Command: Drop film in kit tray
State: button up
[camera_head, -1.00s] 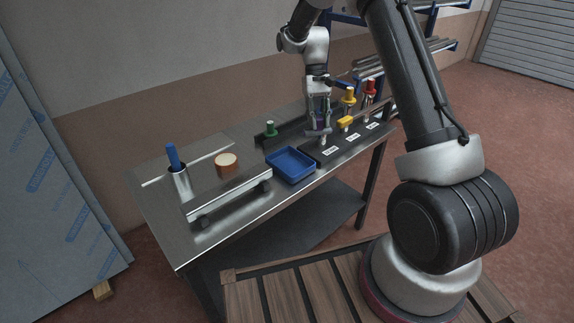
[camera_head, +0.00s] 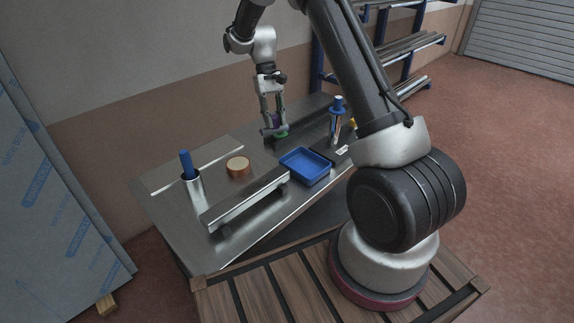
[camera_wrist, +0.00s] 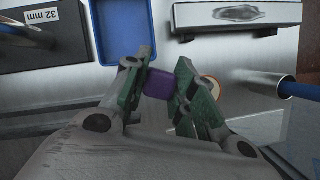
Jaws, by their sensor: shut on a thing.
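My gripper (camera_head: 272,130) is over the far part of the metal table, beyond and left of the blue kit tray (camera_head: 305,168). Its fingers are shut on a small purple piece, seemingly the film (camera_wrist: 160,84), which shows between the finger pads in the wrist view. The purple also shows faintly in the head view. The tray stands flat and looks empty; in the wrist view the tray (camera_wrist: 125,30) is ahead of and left of the fingertips (camera_wrist: 165,58). The film's lower side is hidden.
A long metal block (camera_head: 243,200) lies left of the tray. A metal cup (camera_head: 193,190) with a blue-handled tool and an orange-brown roll (camera_head: 238,166) stand further left. A blue-topped tool (camera_head: 338,108) stands in the labelled black rack at right.

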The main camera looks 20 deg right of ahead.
jog(key=shift+w+d+r+m, duration=0.25)
jog(key=shift+d+r+m, duration=0.05)
jog(key=shift+d, duration=0.1)
jog(key=s+d+r+m+t+y, duration=0.1)
jog(key=s+d+m+t+y, duration=0.25)
jog(key=s+d+m, duration=0.75)
notch_tip(320, 180, down, 8)
jog(key=w+a+m+t, duration=0.2)
jog(key=m, duration=0.8)
jog(key=shift+w+a+r+m+t+y, duration=0.15)
jog(key=shift+w+r+m+t+y, duration=0.05)
jog(key=shift+w+m+t+y, duration=0.15)
jog(key=o, duration=1)
